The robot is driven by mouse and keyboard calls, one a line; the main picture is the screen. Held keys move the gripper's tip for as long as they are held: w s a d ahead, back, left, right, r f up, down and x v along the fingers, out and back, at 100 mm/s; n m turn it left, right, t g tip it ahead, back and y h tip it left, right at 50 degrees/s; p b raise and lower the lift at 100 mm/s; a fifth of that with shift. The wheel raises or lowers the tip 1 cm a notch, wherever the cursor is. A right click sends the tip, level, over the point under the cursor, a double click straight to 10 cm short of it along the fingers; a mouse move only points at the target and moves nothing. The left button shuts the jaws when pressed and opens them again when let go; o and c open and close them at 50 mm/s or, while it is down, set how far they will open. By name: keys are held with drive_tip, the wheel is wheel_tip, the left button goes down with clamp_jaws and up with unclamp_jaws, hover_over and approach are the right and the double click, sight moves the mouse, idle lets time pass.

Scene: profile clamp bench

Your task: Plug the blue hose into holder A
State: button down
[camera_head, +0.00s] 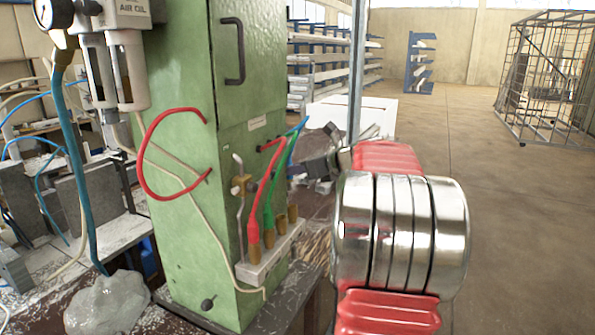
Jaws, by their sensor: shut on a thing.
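The blue hose (299,127) shows as a short bright length beside the green cabinet's right edge. My gripper (296,170) is at its lower part and is shut on it. The jaws are small, seen from behind and partly hidden by my arm. A pale holder block (262,268) on the cabinet's lower front carries a row of brass holders. A red hose (262,195) and a green hose (272,195) stand in the holders towards the left. The brass holders (292,213) towards the right look bare. My gripper is above and right of them. I cannot read which holder is A.
The green cabinet (185,200) stands behind the holders. A brass-fitted lever (240,186) stands left of the hoses. A loose red loop (145,160) and a pale cord hang on the cabinet. Open floor (510,230) lies to the right, with a wire cage (550,80) beyond.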

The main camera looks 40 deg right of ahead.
drive_tip(key=shift+w+a, duration=0.2)
drive_tip(key=shift+w, duration=0.3)
drive_tip(key=shift+w+a, duration=0.2)
drive_tip(key=shift+w, duration=0.25)
